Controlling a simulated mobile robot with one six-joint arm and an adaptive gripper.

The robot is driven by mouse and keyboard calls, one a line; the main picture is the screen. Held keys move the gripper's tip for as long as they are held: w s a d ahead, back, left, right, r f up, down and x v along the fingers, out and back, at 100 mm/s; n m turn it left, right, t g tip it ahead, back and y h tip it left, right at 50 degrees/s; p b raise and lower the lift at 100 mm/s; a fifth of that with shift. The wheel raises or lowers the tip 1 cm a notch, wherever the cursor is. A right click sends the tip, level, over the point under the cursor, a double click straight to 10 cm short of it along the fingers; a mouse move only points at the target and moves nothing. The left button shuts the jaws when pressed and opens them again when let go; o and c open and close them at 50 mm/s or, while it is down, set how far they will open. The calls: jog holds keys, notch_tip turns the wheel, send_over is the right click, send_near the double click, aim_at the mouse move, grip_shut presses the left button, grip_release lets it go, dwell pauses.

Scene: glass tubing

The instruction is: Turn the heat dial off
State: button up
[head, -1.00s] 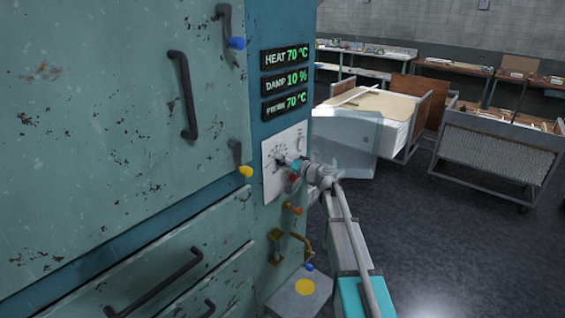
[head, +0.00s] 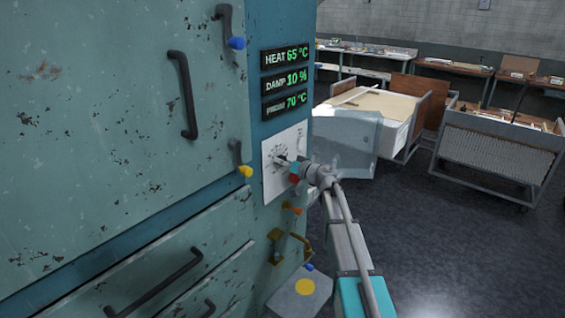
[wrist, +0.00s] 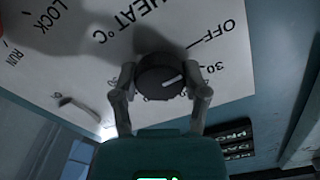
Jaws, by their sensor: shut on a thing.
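The heat dial (wrist: 160,74) is a round black knob with a short white pointer line, on a white panel (wrist: 75,25). In the wrist view the pointer aims to the right, nearest the 30 mark and below the OFF mark (wrist: 222,33). My gripper (wrist: 162,82) is shut on the dial, one finger on each side. In the head view my gripper (head: 290,168) reaches the white panel and hides the dial. The heat display (head: 287,57) reads 65 °C.
The teal cabinet (head: 100,130) fills the left, with handles and drawers. Damp and probe displays (head: 287,92) read 10 % and 70 °C. An orange-tipped lever (head: 293,208) sits below the panel. A clear door (head: 345,142) stands open behind my arm. Carts stand beyond open floor.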

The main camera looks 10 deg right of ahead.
jog(key=o, duration=1.1)
jog(key=shift+o, duration=0.2)
jog(key=shift+s+d, duration=0.1)
jog(key=v, duration=1.1)
jog(key=shift+s+d, duration=0.2)
jog(key=shift+d, duration=0.05)
